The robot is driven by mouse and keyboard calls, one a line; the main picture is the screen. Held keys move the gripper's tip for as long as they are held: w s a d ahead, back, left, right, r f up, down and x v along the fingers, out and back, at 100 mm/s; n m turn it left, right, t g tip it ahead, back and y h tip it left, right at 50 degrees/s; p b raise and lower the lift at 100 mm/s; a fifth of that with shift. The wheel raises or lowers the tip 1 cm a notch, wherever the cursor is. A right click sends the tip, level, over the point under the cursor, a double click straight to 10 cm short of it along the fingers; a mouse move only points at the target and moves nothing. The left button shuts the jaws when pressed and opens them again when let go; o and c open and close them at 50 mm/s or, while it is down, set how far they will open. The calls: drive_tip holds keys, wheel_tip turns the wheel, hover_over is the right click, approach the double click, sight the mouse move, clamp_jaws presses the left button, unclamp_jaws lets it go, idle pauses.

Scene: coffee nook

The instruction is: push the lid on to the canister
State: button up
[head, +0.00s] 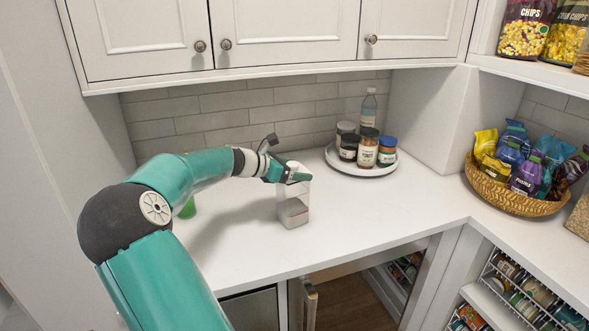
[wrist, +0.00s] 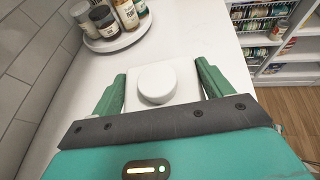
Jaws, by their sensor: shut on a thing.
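The canister (head: 293,212) is a clear, square-sided container with pale contents low inside, standing upright on the white counter. The white lid (head: 297,166) is at its top; in the wrist view the lid (wrist: 186,90) is square with a round raised knob. My gripper (head: 294,178) is at the canister's top. In the wrist view my gripper (wrist: 161,72) has one green finger on each side of the lid, shut on it. The lid hides the canister in that view, and I cannot tell whether the lid is fully seated.
A round white tray (head: 345,168) with several jars and a bottle stands behind, to the right. A wicker basket (head: 513,202) of snack bags is farther right. A green cup (head: 188,208) is partly hidden behind my arm. The counter around the canister is clear; cabinets hang above.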

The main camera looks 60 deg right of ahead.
drive_tip(key=o, duration=0.9)
drive_tip(key=shift+o, duration=0.2)
drive_tip(key=shift+r, duration=3.5)
drive_tip(key=shift+c, duration=0.4)
clamp_jaws()
drive_tip(key=shift+f, duration=0.75)
